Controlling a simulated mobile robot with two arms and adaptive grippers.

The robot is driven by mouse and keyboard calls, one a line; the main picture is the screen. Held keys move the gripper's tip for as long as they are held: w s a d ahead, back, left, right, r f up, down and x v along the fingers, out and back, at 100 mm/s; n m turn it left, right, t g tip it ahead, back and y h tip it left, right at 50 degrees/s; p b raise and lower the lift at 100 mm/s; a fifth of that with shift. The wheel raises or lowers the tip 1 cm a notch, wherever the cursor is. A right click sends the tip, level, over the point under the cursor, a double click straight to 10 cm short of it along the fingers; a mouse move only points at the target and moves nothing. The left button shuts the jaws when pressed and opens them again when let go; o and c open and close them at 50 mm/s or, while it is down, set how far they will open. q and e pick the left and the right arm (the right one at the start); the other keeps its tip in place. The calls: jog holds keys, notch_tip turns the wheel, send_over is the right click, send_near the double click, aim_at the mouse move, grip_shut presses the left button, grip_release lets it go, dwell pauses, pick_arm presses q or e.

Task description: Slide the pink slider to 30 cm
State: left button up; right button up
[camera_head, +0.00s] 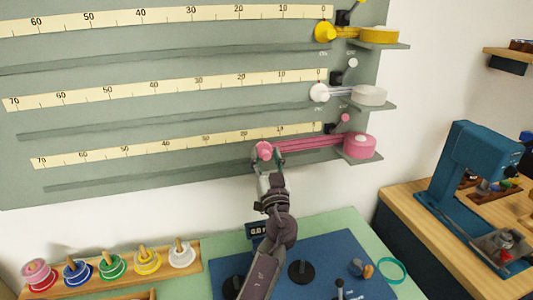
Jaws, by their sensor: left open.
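The pink slider (264,150) sits on the lowest track of the grey board, under the lowest scale (186,142). By eye it is below the stretch between the 10 and 20 marks. The 30 mark is further left. A pink ribbon (310,144) runs from the slider right to the pink spool (360,146). My left gripper (268,161) reaches up from below and is at the slider, with its jaws open. The fingers partly hide the slider's lower side, and I cannot tell whether they touch it. My right gripper is not in view.
Yellow (325,32) and white (319,92) sliders sit on the upper tracks near 0. The lowest track (150,173) is clear to the left. A blue machine (470,165) stands right.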

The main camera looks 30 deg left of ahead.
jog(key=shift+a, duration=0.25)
pick_arm(q)
jog(key=shift+c, duration=0.8)
grip_shut()
jog(key=shift+s+a, duration=0.1)
jog(key=s+a, duration=0.3)
jog(key=s+a+b, duration=0.1)
jog(key=s+a, duration=0.2)
jog(key=s, duration=0.1)
jog(key=s+a, duration=0.3)
jog(key=s, duration=0.1)
jog(key=shift+s+a+b, duration=0.1)
jog(key=shift+a+b, duration=0.15)
jog(key=shift+b, duration=0.1)
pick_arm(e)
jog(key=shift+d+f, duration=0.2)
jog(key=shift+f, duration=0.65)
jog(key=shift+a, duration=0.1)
